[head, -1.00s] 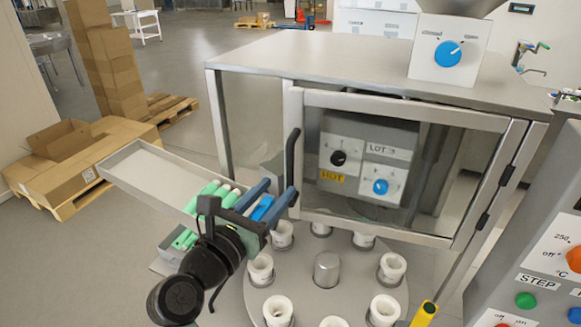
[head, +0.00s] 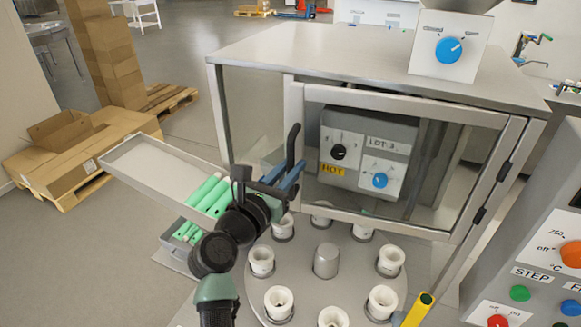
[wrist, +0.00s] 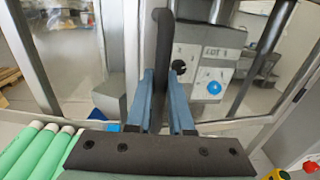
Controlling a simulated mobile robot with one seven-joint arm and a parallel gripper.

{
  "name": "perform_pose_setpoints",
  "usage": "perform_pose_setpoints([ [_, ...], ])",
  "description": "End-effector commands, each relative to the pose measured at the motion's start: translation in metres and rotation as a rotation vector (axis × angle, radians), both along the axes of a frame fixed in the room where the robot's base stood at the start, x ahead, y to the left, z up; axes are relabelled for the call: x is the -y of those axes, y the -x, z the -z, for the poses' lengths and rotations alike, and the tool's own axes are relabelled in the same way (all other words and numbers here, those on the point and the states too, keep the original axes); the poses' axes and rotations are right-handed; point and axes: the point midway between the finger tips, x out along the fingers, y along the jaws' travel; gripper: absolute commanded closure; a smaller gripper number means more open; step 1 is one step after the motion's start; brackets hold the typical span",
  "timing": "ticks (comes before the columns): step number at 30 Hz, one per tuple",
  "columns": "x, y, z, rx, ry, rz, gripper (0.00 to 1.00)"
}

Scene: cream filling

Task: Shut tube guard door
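The tube guard door (head: 400,97) is a clear panel in a grey metal frame, hinged on its right side. It stands across the cabinet front, nearly in line with it; I cannot tell whether a small gap remains. Its black upright handle (head: 293,146) is on the left frame bar and also shows in the wrist view (wrist: 162,35). My gripper (head: 292,176) is at the lower part of the handle. In the wrist view its blue fingers (wrist: 160,85) lie close on both sides of the handle and look shut on it.
A round table with several white cups (head: 262,260) is below the door. A tray (head: 150,160) with green tubes (head: 208,193) is left of my gripper. A yellow-tipped post (head: 420,308) and a control panel (head: 545,255) stand at the right.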

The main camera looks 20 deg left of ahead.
Motion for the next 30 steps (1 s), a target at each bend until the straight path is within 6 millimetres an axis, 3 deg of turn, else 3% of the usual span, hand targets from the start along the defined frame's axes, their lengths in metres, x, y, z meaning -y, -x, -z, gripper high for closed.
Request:
perform_pose_setpoints([
  [3, 0.0, 0.0001, 0.0001, 0.0, 0.0, 0.0, 1.0],
  [30, -0.0001, 0.0002, 0.0003, -0.001, 0.0, 0.0, 1.0],
])
